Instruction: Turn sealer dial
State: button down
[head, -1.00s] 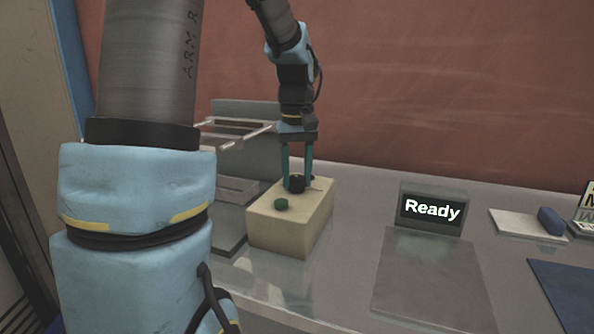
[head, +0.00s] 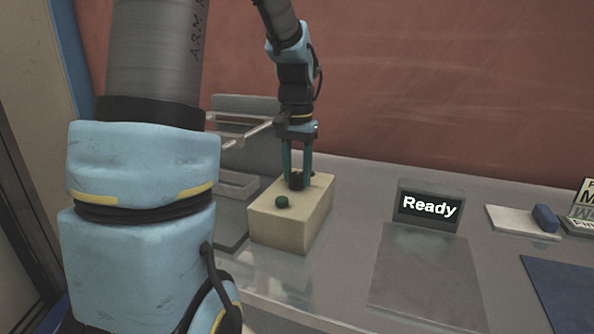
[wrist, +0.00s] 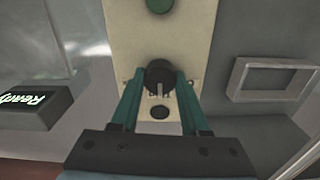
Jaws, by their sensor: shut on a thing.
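The sealer control box (head: 285,225) is a cream block on the grey counter. A black dial (head: 296,181) stands on its top, behind a green button (head: 282,201). My gripper (head: 297,177) points down over the box, with its green fingers shut on the dial. In the wrist view the dial (wrist: 160,75) sits between the two fingertips of my gripper (wrist: 161,85), and a pale mark shows on it. The green button (wrist: 160,5) is at the top edge there. A dark round spot (wrist: 159,113) lies on the box near the dial.
A display reading "Ready" (head: 428,206) stands right of the box, behind a flat grey plate (head: 425,270). A metal frame with rails (head: 240,128) stands behind and left of the box. A white pad (head: 505,222) with a blue block (head: 546,217) and a blue mat (head: 565,290) are at right.

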aim_at(297, 175)
dwell(0.5)
jog(key=shift+c, duration=2)
grip_release()
notch_tip(297, 175, up, 11)
jog(key=b, duration=0.1)
jog(key=shift+f, duration=0.1)
